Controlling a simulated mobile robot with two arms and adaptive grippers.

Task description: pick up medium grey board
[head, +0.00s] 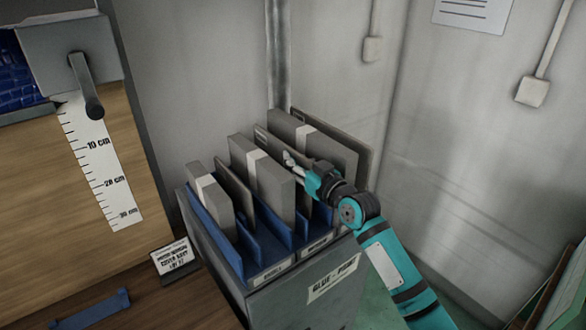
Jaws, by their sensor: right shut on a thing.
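The medium grey board (266,142) is a thin panel standing in the middle of the divided holder, behind a thick grey block with a white band (272,183). Its top edge shows, and its lower part is hidden by that block and my gripper. My right gripper (290,159) reaches in from the lower right and is shut on this board near its upper right edge. The board still stands among the others in the holder. My left gripper is not in view.
The grey holder (295,302) has blue dividers (262,240) and labels. A smaller banded block (211,202) and thin board (235,187) stand left; a larger banded block (318,146) and thin board (358,149) stand behind. Walls close off the back. A ruler (103,165) is at left.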

